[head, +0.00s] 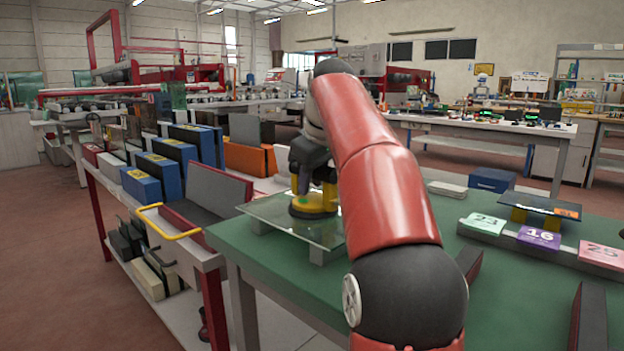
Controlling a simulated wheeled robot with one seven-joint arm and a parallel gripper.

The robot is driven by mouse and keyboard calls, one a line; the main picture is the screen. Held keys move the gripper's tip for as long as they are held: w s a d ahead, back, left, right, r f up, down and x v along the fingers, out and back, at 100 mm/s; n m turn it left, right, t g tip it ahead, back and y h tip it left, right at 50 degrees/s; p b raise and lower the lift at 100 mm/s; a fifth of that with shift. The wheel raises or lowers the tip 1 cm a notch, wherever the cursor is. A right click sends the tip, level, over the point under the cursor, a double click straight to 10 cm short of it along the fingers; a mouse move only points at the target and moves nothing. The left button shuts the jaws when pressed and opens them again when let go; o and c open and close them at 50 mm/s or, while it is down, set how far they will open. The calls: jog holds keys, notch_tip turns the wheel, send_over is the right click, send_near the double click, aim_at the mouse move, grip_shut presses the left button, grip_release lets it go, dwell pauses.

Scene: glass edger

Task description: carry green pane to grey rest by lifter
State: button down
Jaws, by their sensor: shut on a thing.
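The green pane (283,213) is a flat, see-through glass sheet near the left edge of the green table. A round yellow and black lifter (306,212) sits on top of it. My gripper (314,190) is shut on the lifter from above. Grey blocks, which look like the grey rest (324,254), show under the pane at its front and left. I cannot tell whether the pane touches them or hangs just above. My red arm hides the pane's right side and part of the lifter.
Left of the green table (393,320) stands a rack with blue boxes (165,170) and a yellow handle (168,222). At right, a dark pane (540,206) sits raised near numbered pads, 23 (482,223), 16 (539,238) and 25 (601,253). Dark upright blocks (588,316) stand in front.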

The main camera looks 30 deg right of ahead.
aim_at(319, 169)
jog(key=shift+f, duration=0.2)
dwell(0.3)
jog(key=c, duration=1.2)
grip_release()
jog(key=shift+c, duration=0.2)
jog(key=shift+o, duration=1.1)
jog(key=shift+f, duration=0.15)
jog(key=p+v, duration=0.2)
jog(key=v, duration=0.6)
